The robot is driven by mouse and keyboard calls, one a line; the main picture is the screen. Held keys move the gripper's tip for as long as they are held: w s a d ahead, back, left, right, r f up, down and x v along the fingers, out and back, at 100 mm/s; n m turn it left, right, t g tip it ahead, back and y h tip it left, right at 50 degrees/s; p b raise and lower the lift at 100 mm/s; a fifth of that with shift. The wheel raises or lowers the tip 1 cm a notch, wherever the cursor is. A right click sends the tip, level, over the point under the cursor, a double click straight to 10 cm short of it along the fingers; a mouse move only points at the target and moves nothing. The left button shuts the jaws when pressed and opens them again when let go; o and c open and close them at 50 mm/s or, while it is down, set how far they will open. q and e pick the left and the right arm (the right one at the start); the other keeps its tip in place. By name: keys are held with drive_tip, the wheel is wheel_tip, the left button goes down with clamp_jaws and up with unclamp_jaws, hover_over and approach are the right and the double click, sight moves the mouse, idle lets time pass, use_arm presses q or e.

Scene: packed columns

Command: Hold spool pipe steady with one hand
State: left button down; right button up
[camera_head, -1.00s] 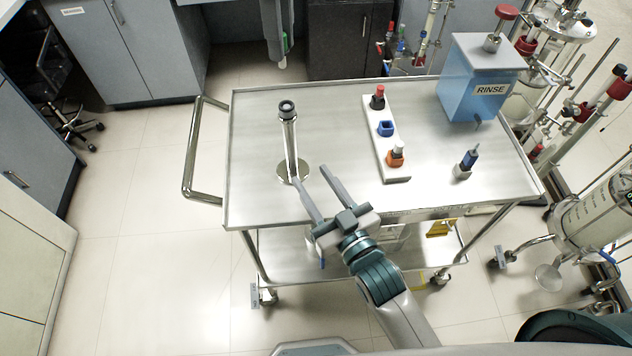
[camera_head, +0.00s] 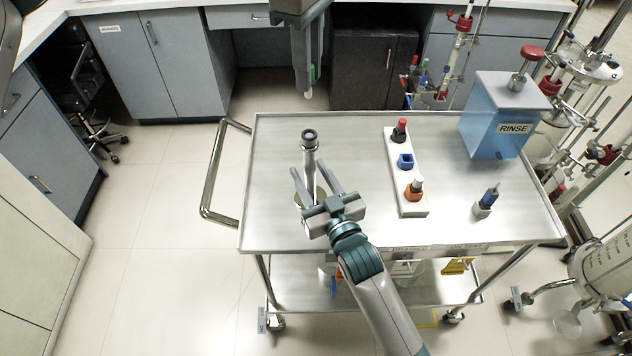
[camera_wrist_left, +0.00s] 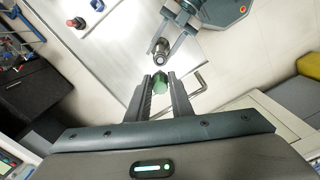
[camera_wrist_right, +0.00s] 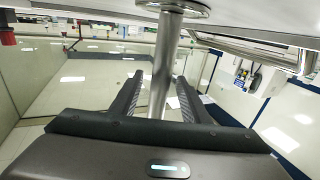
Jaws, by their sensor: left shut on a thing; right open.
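The spool pipe (camera_head: 310,158) is an upright metal tube with a dark-ringed top and a round base flange, standing on the steel cart. My right gripper (camera_head: 311,172) is open, with one finger on each side of the pipe's lower part. In the right wrist view the pipe (camera_wrist_right: 163,70) rises between the open fingers (camera_wrist_right: 158,80), with a gap on both sides. My left gripper (camera_head: 308,92) is beyond the cart's far edge in the head view, shut on a small green piece (camera_wrist_left: 160,82). In the left wrist view the pipe's open top (camera_wrist_left: 161,55) lies just beyond that piece.
The steel cart (camera_head: 350,230) has a push handle (camera_head: 215,180) at its left. A white rack (camera_head: 408,208) with coloured fittings stands right of the pipe. A blue-tipped fitting (camera_head: 487,202) and a blue RINSE tank (camera_head: 500,125) stand further right. The cart top around the pipe is mostly clear.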

drive_tip(key=shift+w, duration=0.15)
clamp_jaws()
idle(0.4)
